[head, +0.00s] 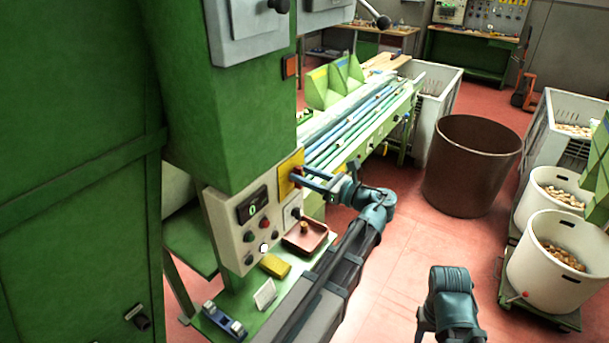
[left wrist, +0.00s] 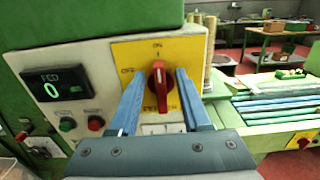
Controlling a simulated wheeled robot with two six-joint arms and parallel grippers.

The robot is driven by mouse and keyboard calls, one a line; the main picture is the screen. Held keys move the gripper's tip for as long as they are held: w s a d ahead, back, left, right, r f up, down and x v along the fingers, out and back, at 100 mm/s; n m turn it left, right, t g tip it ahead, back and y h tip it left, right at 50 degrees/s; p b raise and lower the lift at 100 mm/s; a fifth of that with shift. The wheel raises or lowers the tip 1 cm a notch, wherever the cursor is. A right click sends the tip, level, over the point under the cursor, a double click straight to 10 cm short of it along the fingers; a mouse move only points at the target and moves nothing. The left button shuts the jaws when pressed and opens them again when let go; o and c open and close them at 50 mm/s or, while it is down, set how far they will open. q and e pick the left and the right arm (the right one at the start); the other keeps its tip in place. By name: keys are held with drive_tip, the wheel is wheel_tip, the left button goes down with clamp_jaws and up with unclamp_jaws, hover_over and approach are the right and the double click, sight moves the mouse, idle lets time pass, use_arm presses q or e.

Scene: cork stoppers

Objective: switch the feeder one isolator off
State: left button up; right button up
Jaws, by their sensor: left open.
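The isolator is a red rotary handle (left wrist: 159,86) on a yellow plate (left wrist: 190,55), fixed to the light control panel. In the left wrist view the handle stands upright, in line with the ON mark at the top; OFF is marked at the left. In the head view the yellow plate (head: 286,181) is partly covered by my gripper. My left gripper (head: 299,175) is open at the plate, its blue fingers (left wrist: 157,97) on either side of the handle, with gaps visible. My right arm shows at the lower right, but its gripper does not.
A dark display (left wrist: 57,86) reading 0 and push buttons (left wrist: 80,124) are left of the plate. Below the panel, a shelf holds a brown tray (head: 305,237) and a yellow block (head: 275,266). A rack of long rods (head: 355,120) stands behind, near a brown bin (head: 470,165).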

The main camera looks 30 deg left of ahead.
use_arm(q)
clamp_jaws()
drive_tip(key=shift+n, duration=0.3)
idle(0.3)
drive_tip(key=shift+s+f+n+b, duration=0.3)
drive_tip(key=shift+n, duration=2.55)
drive_tip(key=shift+s+f+n+b, duration=0.3)
drive_tip(key=shift+f+n, duration=0.05)
drive_tip(key=shift+n, duration=2.55)
drive_tip(key=shift+s+f+n+b, duration=0.3)
drive_tip(key=shift+n, duration=2.55)
unclamp_jaws()
